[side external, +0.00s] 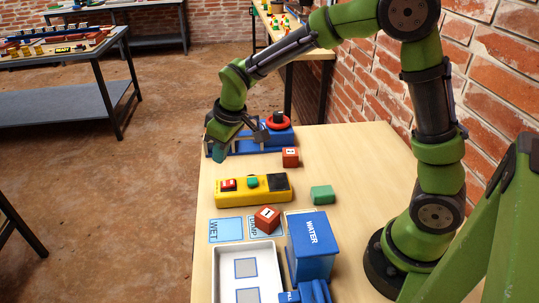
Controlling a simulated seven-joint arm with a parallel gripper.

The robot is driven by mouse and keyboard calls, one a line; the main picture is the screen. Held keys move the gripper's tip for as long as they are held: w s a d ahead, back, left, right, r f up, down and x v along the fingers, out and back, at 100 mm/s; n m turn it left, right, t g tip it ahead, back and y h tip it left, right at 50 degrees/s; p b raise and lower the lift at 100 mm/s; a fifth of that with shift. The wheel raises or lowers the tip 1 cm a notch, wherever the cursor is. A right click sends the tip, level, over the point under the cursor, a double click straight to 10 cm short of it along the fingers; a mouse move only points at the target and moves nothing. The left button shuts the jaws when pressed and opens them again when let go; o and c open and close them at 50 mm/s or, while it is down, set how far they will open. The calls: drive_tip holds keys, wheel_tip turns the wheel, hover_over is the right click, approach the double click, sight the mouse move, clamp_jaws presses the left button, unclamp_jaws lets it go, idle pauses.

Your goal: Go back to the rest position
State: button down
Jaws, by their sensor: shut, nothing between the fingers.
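My gripper (223,153) hangs at the end of my green arm, above the far left part of the wooden table (360,160). It is shut and empty, in front of a blue device (245,147) with a red ring and a black knob on it. My gripper partly hides this device. A yellow control box (252,190) with a red switch, a green button and a dark panel lies nearer the camera, below my gripper in the picture.
Red blocks stand at the device (290,157) and by the cards (267,218). A green block (322,194), a blue WATER container (311,246) and a white tray (247,250) are on the table. A brick wall (365,90) rises at the right. The table's right middle is clear.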

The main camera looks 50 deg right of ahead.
drive_tip(key=s+d+r+m+t, duration=0.1)
drive_tip(key=s+r+m, duration=0.1)
drive_tip(key=s, duration=0.5)
drive_tip(key=s+d+r+m+t, duration=0.1)
drive_tip(key=s+d+r+m, duration=0.1)
drive_tip(key=s+r, duration=0.3)
drive_tip(key=s+d+r+m+t+y, duration=0.1)
drive_tip(key=s+r+m+t, duration=0.1)
drive_tip(key=s, duration=0.7)
drive_tip(key=shift+s+d+r+m, duration=0.2)
drive_tip(key=shift+r+m, duration=0.3)
drive_tip(key=shift+r, duration=0.75)
